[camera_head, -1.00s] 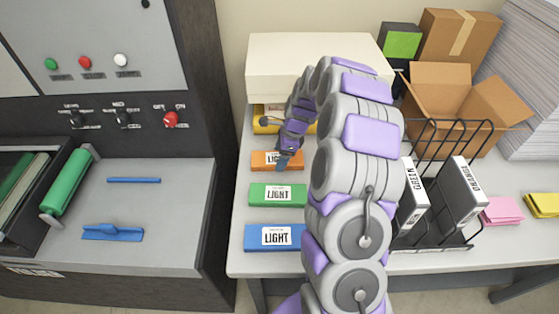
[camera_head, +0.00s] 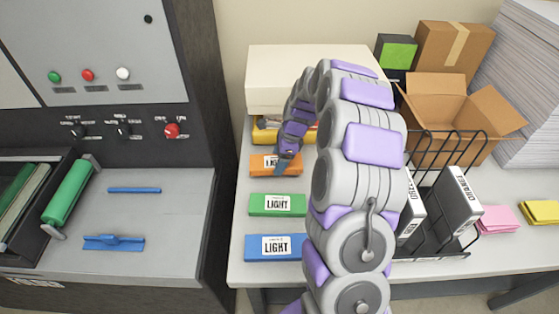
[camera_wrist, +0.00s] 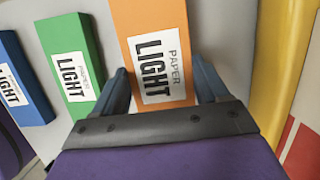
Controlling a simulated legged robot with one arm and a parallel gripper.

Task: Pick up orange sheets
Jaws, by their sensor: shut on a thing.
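The orange sheets are an orange pack labelled "PAPER LIGHT" (camera_head: 288,169) on the table, behind the green and blue packs. In the wrist view the orange pack (camera_wrist: 158,30) lies between the two fingers of my gripper (camera_wrist: 163,85). My gripper (camera_head: 282,168) is shut on the orange pack, with a finger on each long side. In the head view my gripper covers part of the pack. Whether the pack is clear of the table cannot be told.
A green pack (camera_head: 291,205) and a blue pack (camera_head: 256,247) lie nearer the table's front edge. A yellow object (camera_head: 262,135) is behind, under a cream box (camera_head: 300,60). A black wire rack (camera_head: 455,250) with binders stands to the right. The laminator (camera_head: 170,230) is at left.

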